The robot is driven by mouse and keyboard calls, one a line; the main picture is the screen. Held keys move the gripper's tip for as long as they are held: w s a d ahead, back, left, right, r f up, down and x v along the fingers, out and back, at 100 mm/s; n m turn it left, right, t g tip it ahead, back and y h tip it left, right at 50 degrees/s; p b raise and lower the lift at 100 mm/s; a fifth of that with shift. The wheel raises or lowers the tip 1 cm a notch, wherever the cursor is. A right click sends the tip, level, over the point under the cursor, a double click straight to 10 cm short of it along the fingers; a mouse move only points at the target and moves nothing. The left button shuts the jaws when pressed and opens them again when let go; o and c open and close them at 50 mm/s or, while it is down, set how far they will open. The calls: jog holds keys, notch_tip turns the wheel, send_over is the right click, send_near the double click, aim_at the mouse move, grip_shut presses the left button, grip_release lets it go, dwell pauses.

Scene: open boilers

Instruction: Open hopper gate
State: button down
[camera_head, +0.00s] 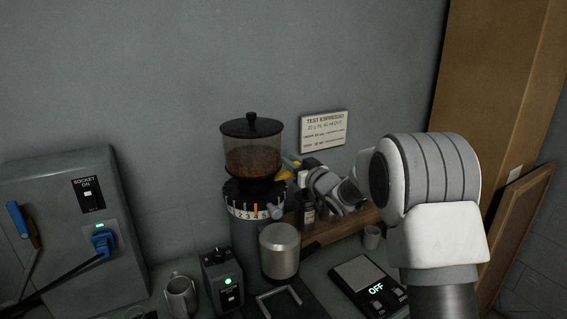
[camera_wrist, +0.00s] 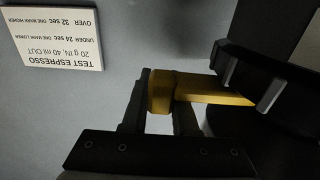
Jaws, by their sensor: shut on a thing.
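The hopper (camera_head: 252,156) is a clear cylinder with a dark lid and brown beans inside, on top of the grinder (camera_head: 245,239). A yellow gate tab (camera_head: 284,176) sticks out at the hopper's lower right. My gripper (camera_head: 292,168) reaches in from the right and is shut on this tab. In the wrist view the yellow tab (camera_wrist: 207,90) runs from a dark body at right to between my gripper's dark fingers (camera_wrist: 160,105). The head view shows the fingertips small and partly hidden by the arm.
A dial ring with numbers (camera_head: 254,211) sits below the hopper. A sign (camera_head: 323,131) hangs on the wall behind.

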jog(key=shift+w+d, duration=0.2)
jog(key=shift+d, duration=0.1)
jog(key=c, duration=0.7)
grip_release()
jog(key=shift+s, duration=0.15)
jog(key=b+v, duration=0.1)
jog(key=v, duration=1.6)
jog(key=shift+s+d, duration=0.1)
